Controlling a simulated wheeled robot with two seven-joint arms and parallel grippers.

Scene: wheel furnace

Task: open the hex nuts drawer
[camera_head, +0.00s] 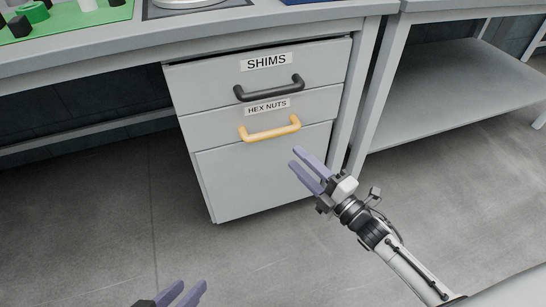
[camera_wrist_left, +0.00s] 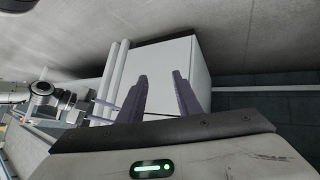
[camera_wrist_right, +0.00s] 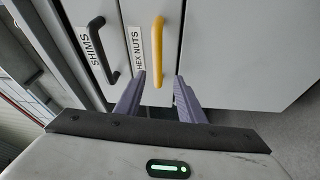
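The hex nuts drawer (camera_head: 230,122) is the middle drawer of a grey cabinet, closed, labelled HEX NUTS, with a yellow handle (camera_head: 270,131). In the right wrist view the yellow handle (camera_wrist_right: 158,50) stands just beyond and between the fingertips. My right gripper (camera_head: 297,158) is open and empty, in front of the cabinet, a little below and right of the yellow handle, apart from it. My left gripper (camera_head: 188,290) is open and empty at the bottom edge of the head view, far from the drawer. The left wrist view shows its two spread fingers (camera_wrist_left: 160,80).
The shims drawer (camera_head: 220,72) with a black handle (camera_head: 270,89) sits directly above. A plain grey panel (camera_head: 255,180) lies below. The worktop (camera_head: 230,24) overhangs the cabinet and carries a green tray (camera_head: 70,32). A grey shelf (camera_head: 450,90) stands at right. The floor in front is clear.

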